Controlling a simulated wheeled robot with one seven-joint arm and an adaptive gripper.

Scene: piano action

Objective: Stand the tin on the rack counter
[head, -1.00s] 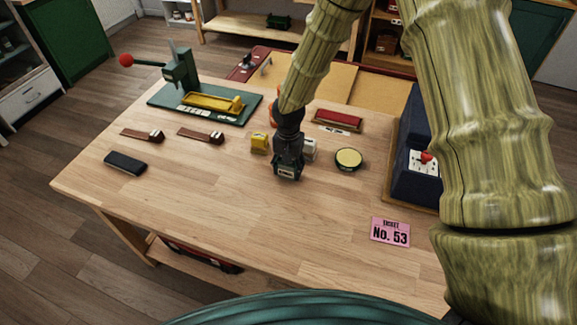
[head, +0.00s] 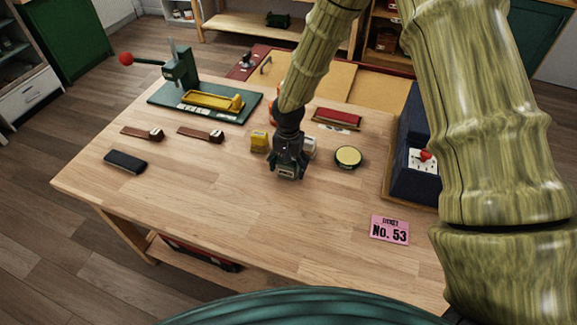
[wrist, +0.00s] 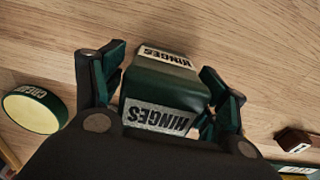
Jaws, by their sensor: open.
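A dark green tin (wrist: 165,85) with white HINGES labels lies between the two fingers in the wrist view. My gripper (wrist: 165,95) is open, with one finger on each side of the tin. A gap shows on the left; on the right the finger is very near, and I cannot tell if it touches. In the head view my gripper (head: 288,168) is low over the middle of the workbench (head: 225,215) and hides most of the tin. I cannot tell for sure which surface is the rack counter; a wooden shelf unit (head: 245,24) stands at the back.
A round yellow-topped tin (head: 348,157), a yellow block (head: 259,141) and a white object (head: 309,147) stand close to my gripper. A dark blue box (head: 412,165) is at the right, a green press (head: 182,75) at the back left. The front of the bench is mostly clear.

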